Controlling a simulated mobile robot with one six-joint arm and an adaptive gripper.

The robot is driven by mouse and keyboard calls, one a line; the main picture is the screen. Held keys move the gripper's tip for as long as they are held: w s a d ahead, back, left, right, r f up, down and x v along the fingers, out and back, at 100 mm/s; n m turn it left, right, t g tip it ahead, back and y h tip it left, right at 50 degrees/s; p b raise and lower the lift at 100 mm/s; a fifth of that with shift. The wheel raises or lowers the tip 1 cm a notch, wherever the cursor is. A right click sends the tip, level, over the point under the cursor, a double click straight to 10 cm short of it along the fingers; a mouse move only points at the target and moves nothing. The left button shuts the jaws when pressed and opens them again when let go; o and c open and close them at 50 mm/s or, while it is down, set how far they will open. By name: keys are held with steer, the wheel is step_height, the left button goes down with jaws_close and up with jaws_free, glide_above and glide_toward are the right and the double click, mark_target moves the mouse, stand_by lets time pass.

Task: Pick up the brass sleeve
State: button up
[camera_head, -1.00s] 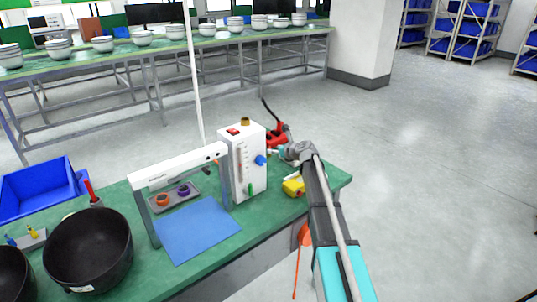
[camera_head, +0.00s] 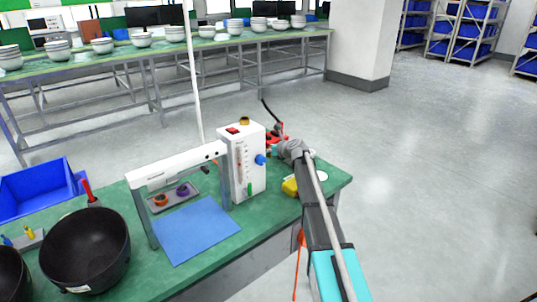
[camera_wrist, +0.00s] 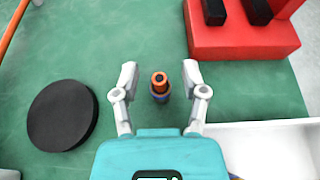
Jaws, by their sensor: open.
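In the wrist view, a small upright round piece (camera_wrist: 160,84) stands on the green surface. It has an orange-copper ring around a dark centre on top and bluish-purple below. I cannot tell for sure that it is the brass sleeve. My gripper (camera_wrist: 160,75) is open, with one finger on each side of this piece and a gap on both sides. In the head view, a brass-coloured cap (camera_head: 244,121) sits on top of the white instrument box (camera_head: 247,170). My gripper's tips are hidden there behind my wrist and the box.
A black disc (camera_wrist: 62,115) lies left of my gripper. A red block with black posts (camera_wrist: 240,35) stands at the upper right, and a white tray (camera_wrist: 265,128) at the lower right. A white frame (camera_head: 178,165) stands over a blue mat (camera_head: 197,230) on the green bench.

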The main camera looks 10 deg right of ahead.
jaws_close()
steer(key=shift+r, duration=0.1)
stand_by(0.3)
steer(key=shift+r+p, duration=0.9)
steer(key=shift+p, duration=0.1)
steer(key=s+r+p, duration=1.1)
steer(key=s, duration=0.3)
